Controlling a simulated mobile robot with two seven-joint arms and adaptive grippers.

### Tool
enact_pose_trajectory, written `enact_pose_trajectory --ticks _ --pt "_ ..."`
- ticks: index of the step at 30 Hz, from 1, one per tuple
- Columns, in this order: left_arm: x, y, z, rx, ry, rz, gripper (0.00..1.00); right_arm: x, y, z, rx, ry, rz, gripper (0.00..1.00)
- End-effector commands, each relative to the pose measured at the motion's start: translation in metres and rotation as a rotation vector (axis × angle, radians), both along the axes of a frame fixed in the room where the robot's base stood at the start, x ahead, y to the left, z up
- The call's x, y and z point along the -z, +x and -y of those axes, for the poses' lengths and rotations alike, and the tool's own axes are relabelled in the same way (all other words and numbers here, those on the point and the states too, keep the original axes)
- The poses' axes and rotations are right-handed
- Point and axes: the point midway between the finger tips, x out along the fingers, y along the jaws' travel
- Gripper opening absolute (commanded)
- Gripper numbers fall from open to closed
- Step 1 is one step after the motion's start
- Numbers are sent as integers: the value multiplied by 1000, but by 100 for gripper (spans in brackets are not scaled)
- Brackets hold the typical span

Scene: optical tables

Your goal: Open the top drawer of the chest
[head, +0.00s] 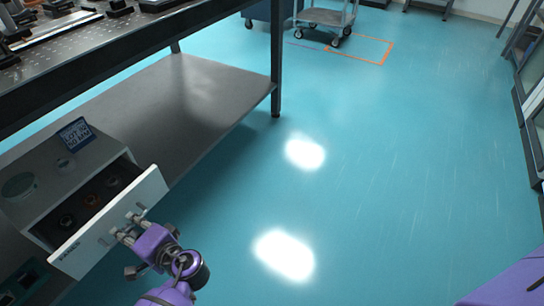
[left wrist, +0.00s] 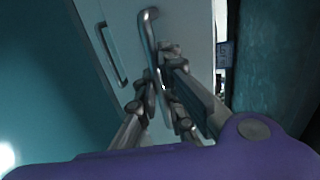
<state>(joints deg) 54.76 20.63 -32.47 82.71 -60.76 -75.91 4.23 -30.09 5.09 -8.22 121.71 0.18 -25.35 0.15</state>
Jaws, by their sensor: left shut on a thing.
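The chest (head: 30,160) is a grey-white box on the lower shelf at the left of the head view. Its top drawer (head: 95,238) is pulled part way out, and several small round parts show inside. My left gripper (head: 130,228) is at the drawer's front, shut on the drawer handle (head: 140,212). In the left wrist view the bar handle (left wrist: 150,45) runs down between the gripper's fingers (left wrist: 163,95). A second handle (left wrist: 112,55) shows to its left, on another pale front. My right gripper is not in view.
The chest stands on the grey lower shelf (head: 190,100) of an optical table with a dark leg (head: 277,55). A small blue-and-white label card (head: 76,133) stands on the chest. A cart (head: 325,18) stands far back. The teal floor in the middle is clear.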

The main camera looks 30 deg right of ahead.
Motion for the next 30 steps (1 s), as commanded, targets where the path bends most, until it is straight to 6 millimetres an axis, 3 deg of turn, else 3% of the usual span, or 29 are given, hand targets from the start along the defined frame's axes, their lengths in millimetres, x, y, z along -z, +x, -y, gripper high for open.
enact_pose_trajectory --ticks 6,12,18,30 --pt "-2 -42 28 1 -1 -2 0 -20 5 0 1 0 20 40" --pt "-1 -67 45 0 -1 -1 0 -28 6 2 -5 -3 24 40" --pt "0 -79 53 0 1 -1 0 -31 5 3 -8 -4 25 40" --pt "1 -81 55 0 1 0 0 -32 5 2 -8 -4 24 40"
